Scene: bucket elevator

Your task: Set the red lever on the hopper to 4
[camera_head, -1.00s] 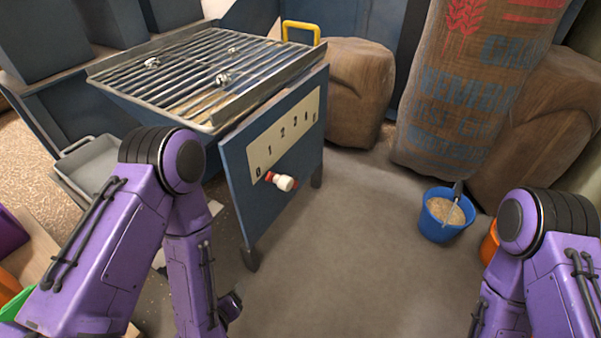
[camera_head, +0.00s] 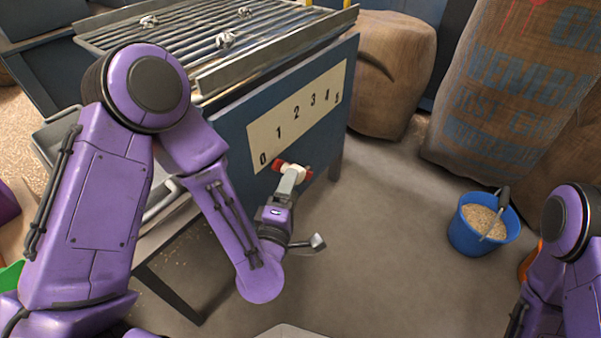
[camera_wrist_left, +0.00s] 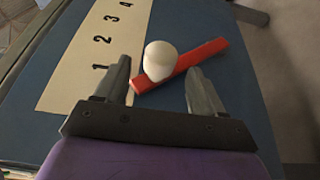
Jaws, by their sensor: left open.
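The red lever (camera_head: 278,165) with a white knob (camera_head: 295,170) is on the blue side panel of the hopper (camera_head: 228,122). A cream scale (camera_head: 292,107) above it runs from 0 to 5. The lever's left end lies near the 0 end of the scale. My left gripper (camera_head: 290,181) is at the knob and partly hides it. In the left wrist view its fingers (camera_wrist_left: 158,75) are open, and the knob (camera_wrist_left: 160,58) and red bar (camera_wrist_left: 200,58) lie ahead between them. Contact cannot be told. My right gripper is out of view.
A metal grate (camera_head: 200,45) tops the hopper. A blue bucket (camera_head: 470,237) of grain with a scoop stands on the floor at right, before large sacks (camera_head: 510,85). The floor between hopper and bucket is clear.

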